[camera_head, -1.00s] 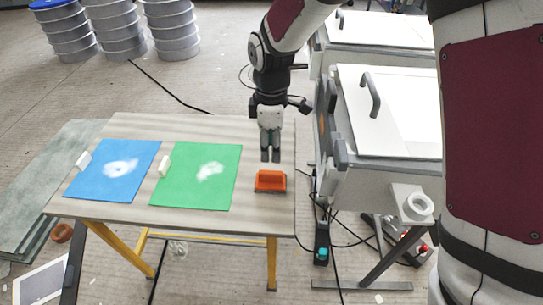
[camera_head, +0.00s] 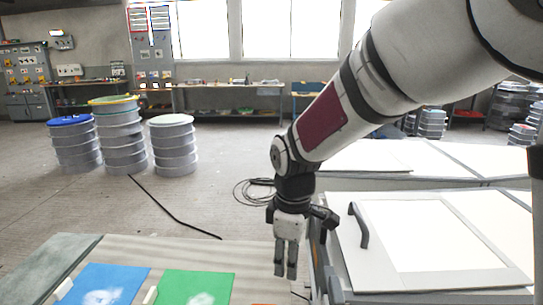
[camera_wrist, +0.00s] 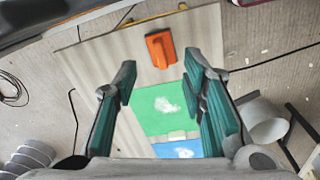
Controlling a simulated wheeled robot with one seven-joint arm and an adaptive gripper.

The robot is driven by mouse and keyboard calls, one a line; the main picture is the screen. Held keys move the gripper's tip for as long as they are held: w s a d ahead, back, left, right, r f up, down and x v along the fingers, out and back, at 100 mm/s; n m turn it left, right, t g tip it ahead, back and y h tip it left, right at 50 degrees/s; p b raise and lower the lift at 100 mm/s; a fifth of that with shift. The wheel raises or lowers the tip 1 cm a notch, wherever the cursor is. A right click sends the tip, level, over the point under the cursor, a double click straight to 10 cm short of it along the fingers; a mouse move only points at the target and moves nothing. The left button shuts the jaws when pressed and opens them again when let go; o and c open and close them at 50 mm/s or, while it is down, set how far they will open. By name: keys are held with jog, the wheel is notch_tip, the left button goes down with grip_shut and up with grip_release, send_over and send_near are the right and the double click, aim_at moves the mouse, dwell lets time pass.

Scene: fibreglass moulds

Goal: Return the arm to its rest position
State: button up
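My gripper (camera_head: 286,272) hangs fingers down at the right side of the table in the head view. In the wrist view its two fingers (camera_wrist: 160,66) are spread apart with nothing between them; the gripper is open and empty. The arm comes down from the upper right of the head view, bent at the wrist. Below the gripper, an orange block-like tool (camera_wrist: 161,49) lies on the table, clear of the fingers. Only a sliver of it shows at the bottom edge of the head view.
The wooden table (camera_head: 215,249) carries a blue sheet (camera_head: 103,283) and a green sheet (camera_head: 195,288), each with a white patch. White-topped cabinets with a handle (camera_head: 358,225) stand close right of my gripper. Metal drums (camera_head: 173,145) stand at back left. Open floor lies between.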

jog(key=s+d+r+m+t+p, duration=0.2)
jog(key=s+d+r+m+p, duration=0.2)
jog(key=s+d+r+m, duration=0.55)
jog(key=s+d+r+m+p, duration=0.1)
jog(key=s+d+r+m, duration=0.1)
jog(key=s, duration=0.6)
jog(key=s+d+r+m+t+p, duration=0.1)
jog(key=s+d+r+m+p, duration=0.1)
jog(key=s+r, duration=0.5)
jog(key=shift+s+d+r+m+p, duration=0.3)
jog(key=shift+s+d+m, duration=0.15)
jog(key=shift+s+d, duration=0.5)
